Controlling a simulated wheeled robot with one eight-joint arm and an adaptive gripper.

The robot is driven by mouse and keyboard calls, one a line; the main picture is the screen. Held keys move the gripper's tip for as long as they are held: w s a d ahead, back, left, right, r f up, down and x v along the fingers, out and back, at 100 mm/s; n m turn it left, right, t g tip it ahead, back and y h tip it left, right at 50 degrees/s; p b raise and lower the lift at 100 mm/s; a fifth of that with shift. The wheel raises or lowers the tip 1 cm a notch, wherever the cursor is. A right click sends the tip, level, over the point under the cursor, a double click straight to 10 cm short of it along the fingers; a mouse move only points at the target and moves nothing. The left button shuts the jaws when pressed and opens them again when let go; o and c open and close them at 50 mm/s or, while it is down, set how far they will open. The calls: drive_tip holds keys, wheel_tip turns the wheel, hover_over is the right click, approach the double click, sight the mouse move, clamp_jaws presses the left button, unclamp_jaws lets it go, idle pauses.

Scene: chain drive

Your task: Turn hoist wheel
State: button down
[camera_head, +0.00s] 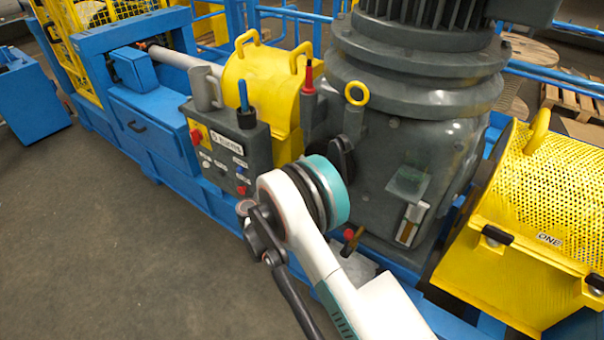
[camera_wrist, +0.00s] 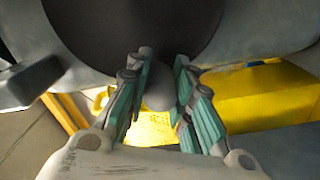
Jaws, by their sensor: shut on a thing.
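The hoist wheel appears to be the dark round disc (camera_wrist: 125,28) filling the top of the wrist view. Part of a dark round piece (camera_head: 343,158) also shows in the head view, on the front of the grey gearbox just beyond my wrist. My gripper (camera_wrist: 162,70) has its teal-padded fingers on both sides of a grey rounded knob (camera_wrist: 158,95) in front of the disc, and is shut on it. In the head view my arm's end hides the fingers and most of the wheel. The wheel's turned angle cannot be told.
A grey control box (camera_head: 232,150) with buttons and a blue lever stands left of my wrist. A yellow guard (camera_head: 262,90) is behind it. The grey gearbox (camera_head: 425,130) rises close by, and a yellow perforated guard (camera_head: 530,220) stands right. Open floor (camera_head: 110,250) lies at left.

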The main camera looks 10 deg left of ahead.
sight(310, 151)
wheel_tip(310, 151, up, 3)
drive_tip(key=m, duration=0.4)
drive_tip(key=shift+d, duration=0.1)
drive_tip(key=shift+s+d+r+m, duration=0.1)
drive_tip(key=shift+d+r+m, duration=0.1)
drive_tip(key=shift+r+m, duration=0.55)
drive_tip(key=shift+s+d+r+m, duration=0.15)
drive_tip(key=shift+r+m, duration=0.1)
drive_tip(key=shift+m, duration=0.9)
drive_tip(key=c, duration=1.4)
unclamp_jaws()
drive_tip(key=shift+d, duration=0.1)
drive_tip(key=shift+o, duration=0.2)
drive_tip(key=v, duration=1.2)
drive_tip(key=shift+w, duration=0.1)
